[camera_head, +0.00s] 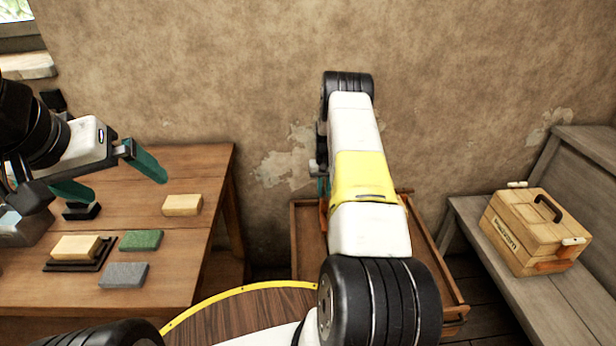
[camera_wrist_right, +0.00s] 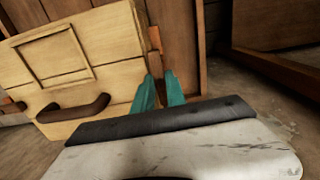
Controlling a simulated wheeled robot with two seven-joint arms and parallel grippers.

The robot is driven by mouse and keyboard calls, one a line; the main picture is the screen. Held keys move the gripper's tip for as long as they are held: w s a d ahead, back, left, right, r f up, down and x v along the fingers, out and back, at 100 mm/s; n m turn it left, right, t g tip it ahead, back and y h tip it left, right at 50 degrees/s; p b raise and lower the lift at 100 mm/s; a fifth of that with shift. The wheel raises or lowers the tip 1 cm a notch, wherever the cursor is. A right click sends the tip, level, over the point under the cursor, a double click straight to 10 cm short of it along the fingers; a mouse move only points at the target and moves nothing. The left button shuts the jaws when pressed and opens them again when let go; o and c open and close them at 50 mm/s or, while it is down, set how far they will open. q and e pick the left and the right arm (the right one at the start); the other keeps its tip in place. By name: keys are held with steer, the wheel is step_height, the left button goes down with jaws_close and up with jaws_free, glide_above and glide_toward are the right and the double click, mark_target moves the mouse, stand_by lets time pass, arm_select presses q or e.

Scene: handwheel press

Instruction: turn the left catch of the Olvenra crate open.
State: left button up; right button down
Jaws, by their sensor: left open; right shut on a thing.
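A pale wooden crate with a brown handle fills the left of the right wrist view (camera_wrist_right: 115,47); no name on it is legible there. An orange catch part (camera_wrist_right: 156,38) shows at its edge. My right gripper (camera_wrist_right: 160,76) is shut on the catch, its teal fingers close together beside the crate; its grip is partly hidden. In the head view my right arm hides most of this crate, and only a bit of orange (camera_head: 323,207) shows at the arm's left. My left gripper (camera_head: 128,186) is open and empty above the left table.
Another wooden crate (camera_head: 520,235), with a dark handle and catches, stands on the grey bench (camera_head: 480,215) at the right. The left table (camera_head: 190,160) carries yellow, green and grey blocks. A wooden trolley (camera_head: 305,240) stands under my right arm, before the wall.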

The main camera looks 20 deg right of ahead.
mark_target(324, 193)
steer(key=shift+w+m, duration=0.1)
steer(key=shift+m, duration=0.2)
steer(key=c, duration=1.4)
jaws_free()
steer(key=shift+o, duration=0.2)
steer(key=shift+r, duration=0.1)
step_height(324, 193, up, 8)
steer(key=shift+f, duration=0.2)
